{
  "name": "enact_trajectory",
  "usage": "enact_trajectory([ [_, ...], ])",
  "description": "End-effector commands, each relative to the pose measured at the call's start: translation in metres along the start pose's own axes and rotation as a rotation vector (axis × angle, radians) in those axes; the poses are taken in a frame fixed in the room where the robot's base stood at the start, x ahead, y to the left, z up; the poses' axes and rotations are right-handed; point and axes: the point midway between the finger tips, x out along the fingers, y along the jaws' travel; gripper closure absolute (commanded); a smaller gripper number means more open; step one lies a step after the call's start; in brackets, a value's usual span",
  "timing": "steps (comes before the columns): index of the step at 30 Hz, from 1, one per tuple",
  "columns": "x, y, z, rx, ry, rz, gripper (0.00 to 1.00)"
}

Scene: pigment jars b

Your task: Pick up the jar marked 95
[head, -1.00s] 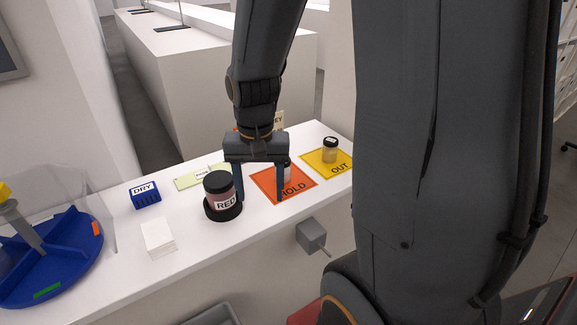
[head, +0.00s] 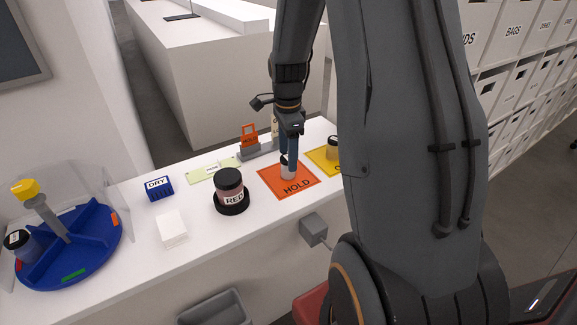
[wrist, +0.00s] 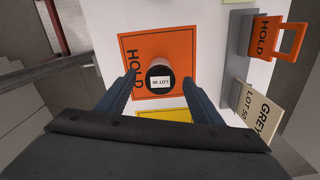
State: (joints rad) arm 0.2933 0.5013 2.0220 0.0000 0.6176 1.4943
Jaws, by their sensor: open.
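A small pale jar (head: 288,173) with a black lid stands upright on the orange HOLD mat (head: 297,190). In the wrist view its lid (wrist: 160,79) carries a white label reading LOT and a small number that I cannot read surely. My gripper (head: 289,155) is open, pointing down over this jar, and hides part of it. In the wrist view my gripper (wrist: 160,80) has one finger on each side of the lid, with a gap on both sides. Whether the fingertips reach down beside the jar's body is hard to tell.
A dark-lidded RED jar (head: 229,184) stands on a black base to the left. Another jar (head: 332,148) on the yellow OUT mat (head: 321,160) is partly behind my arm. A grey holder with an orange HOLD tag (head: 249,138) stands behind. A blue turntable (head: 85,240) is far left.

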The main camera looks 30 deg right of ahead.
Motion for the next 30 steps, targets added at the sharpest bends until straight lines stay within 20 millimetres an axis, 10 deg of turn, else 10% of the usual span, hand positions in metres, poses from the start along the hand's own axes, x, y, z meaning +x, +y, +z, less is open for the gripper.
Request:
enact_trajectory([
  [20,0.045,0.0,0.0,-0.002,0.0,0.0,0.4],
  [30,0.044,0.0,0.0,-0.002,0.0,0.001,0.85],
])
